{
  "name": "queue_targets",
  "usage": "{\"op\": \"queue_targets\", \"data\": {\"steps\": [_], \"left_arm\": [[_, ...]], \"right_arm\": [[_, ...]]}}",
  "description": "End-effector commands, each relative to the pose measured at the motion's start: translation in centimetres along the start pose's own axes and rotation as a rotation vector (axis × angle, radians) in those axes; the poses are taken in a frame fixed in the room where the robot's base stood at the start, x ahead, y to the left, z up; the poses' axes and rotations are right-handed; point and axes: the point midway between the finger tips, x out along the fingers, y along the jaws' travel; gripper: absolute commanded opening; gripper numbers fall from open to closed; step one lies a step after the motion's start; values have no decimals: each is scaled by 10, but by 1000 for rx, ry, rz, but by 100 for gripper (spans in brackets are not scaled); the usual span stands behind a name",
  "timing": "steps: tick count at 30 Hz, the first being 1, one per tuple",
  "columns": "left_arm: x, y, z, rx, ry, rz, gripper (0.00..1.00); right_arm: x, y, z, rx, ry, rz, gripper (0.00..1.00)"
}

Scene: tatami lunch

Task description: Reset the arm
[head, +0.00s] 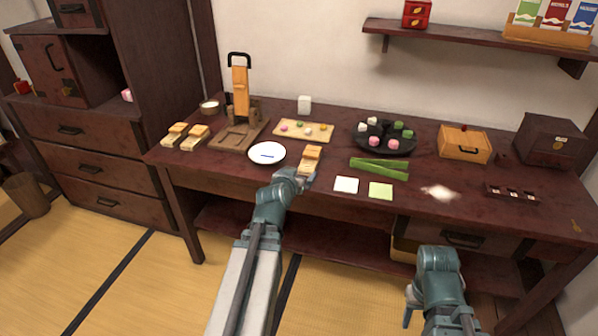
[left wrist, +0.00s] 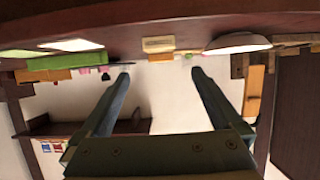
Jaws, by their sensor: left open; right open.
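My left arm reaches from the bottom of the head view to the table's front edge. That view appears upside down, with the block (left wrist: 158,45) and plate (left wrist: 238,43) beyond the fingertips. My right gripper (head: 409,305) is low at the bottom right, in front of the table and below its top; its fingers are partly hidden.
The dark table (head: 330,190) carries a black plate of sweets (head: 385,146), a tray of sweets (head: 304,131), green strips (head: 379,168), two paper squares and boxes at right. A wooden press (head: 240,110) stands at back left. Open tatami floor (head: 150,285) lies in front.

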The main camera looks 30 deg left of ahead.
Motion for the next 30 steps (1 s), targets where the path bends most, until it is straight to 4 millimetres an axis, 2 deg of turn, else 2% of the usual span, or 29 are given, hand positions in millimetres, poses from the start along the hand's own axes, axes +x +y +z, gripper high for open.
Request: {"op": "queue_targets", "data": {"steps": [8,11,14,15,18,21,25,30], "left_arm": [[-1,4,-1,2,-8,8,99],[-7,31,-5,18,-66,57,99],[-23,82,-6,59,-192,147,99],[-34,107,-5,82,-259,187,99],[-68,162,4,150,-440,271,99],[-110,205,12,228,-618,321,99],[-171,240,19,339,-834,337,99],[-239,258,20,466,-1043,296,99]], "right_arm": [[-3,0,0,0,0,0,50],[-21,2,1,0,0,0,50],[-52,5,3,0,0,0,50],[-66,6,4,0,0,0,50],[-100,10,6,0,0,0,50],[-132,13,8,1,0,0,50],[-171,16,10,1,0,0,50],[-206,20,12,1,0,0,50]]}}
